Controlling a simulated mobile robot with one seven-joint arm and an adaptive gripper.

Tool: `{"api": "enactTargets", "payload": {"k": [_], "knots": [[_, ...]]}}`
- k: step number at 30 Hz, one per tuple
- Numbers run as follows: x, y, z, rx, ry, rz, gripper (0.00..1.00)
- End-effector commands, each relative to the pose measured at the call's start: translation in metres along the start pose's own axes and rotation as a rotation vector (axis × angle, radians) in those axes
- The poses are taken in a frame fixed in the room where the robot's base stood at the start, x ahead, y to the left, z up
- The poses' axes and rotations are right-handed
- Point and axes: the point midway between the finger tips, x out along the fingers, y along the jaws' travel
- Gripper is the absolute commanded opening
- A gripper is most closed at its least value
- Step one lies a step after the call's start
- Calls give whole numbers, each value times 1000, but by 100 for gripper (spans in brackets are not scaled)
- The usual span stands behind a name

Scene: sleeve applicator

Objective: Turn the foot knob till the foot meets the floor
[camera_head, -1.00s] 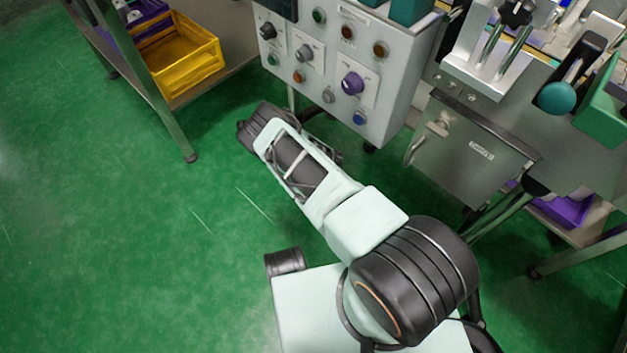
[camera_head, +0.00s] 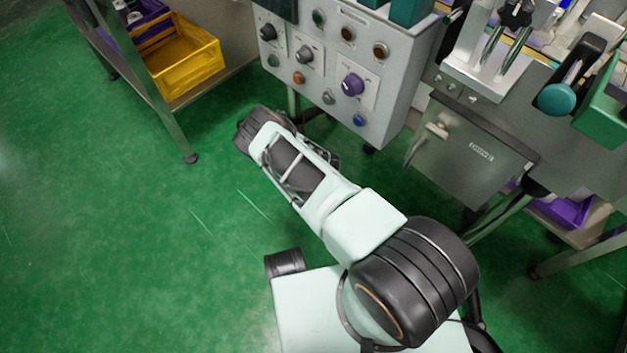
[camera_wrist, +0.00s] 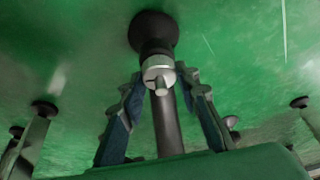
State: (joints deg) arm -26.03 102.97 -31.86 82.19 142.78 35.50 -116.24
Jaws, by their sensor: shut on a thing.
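In the wrist view, the foot knob (camera_wrist: 158,67) is a small pale metal collar with a short stub, on a dark post. The dark round foot (camera_wrist: 152,32) is just beyond it, against the green floor. I cannot tell whether the foot touches the floor or a gap is left. My gripper (camera_wrist: 161,80) has one finger on each side of the knob and is shut on it. In the head view, the gripper, knob and foot are hidden behind my arm and under the machine.
A grey control panel (camera_head: 335,75) with several knobs and buttons overhangs my arm. A steel cabinet (camera_head: 465,155) stands to the right. A table leg (camera_head: 160,105) and a yellow crate (camera_head: 183,62) are at the upper left. The green floor (camera_head: 110,230) at left is clear.

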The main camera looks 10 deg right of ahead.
Motion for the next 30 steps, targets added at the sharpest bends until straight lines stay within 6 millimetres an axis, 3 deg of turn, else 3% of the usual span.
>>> {"api": "enactTargets", "payload": {"k": [18, 30], "knots": [[0, -4, -1, 462, 0, 192, 5], [0, -4, -1, 633, -1, 263, 5]]}}
